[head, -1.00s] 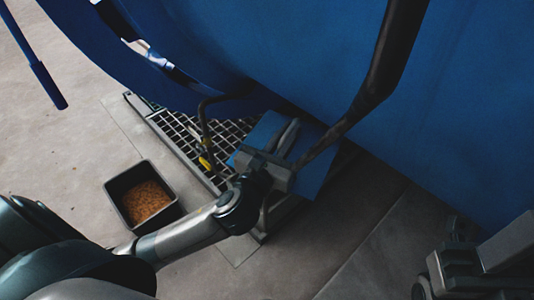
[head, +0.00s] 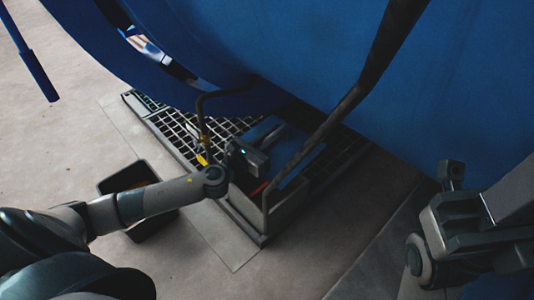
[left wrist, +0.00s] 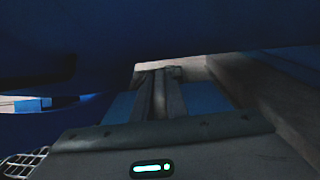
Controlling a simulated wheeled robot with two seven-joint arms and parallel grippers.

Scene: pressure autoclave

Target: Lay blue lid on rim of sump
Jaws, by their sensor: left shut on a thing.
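The blue lid (head: 300,168) is in my left gripper (head: 268,132), whose fingers are shut on it. In the left wrist view, the lid (left wrist: 205,98) shows on both sides of the closed fingers (left wrist: 160,95). The sump (head: 258,228) is a grey-walled pit below the blue vessel, with a grating beside its opening. The lid is over or just inside the opening, partly hidden by my gripper and a dark pipe. I cannot tell whether it touches the rim. My right gripper (head: 440,215) is at the right, away from the lid; its jaws are unclear.
The large blue vessel (head: 430,100) hangs close over the sump. A dark pipe (head: 350,100) slants down in front of the lid. A thin bent pipe with a yellow part (head: 202,158) stands on the grating (head: 180,130). A dark bin (head: 125,177) is partly behind my left arm.

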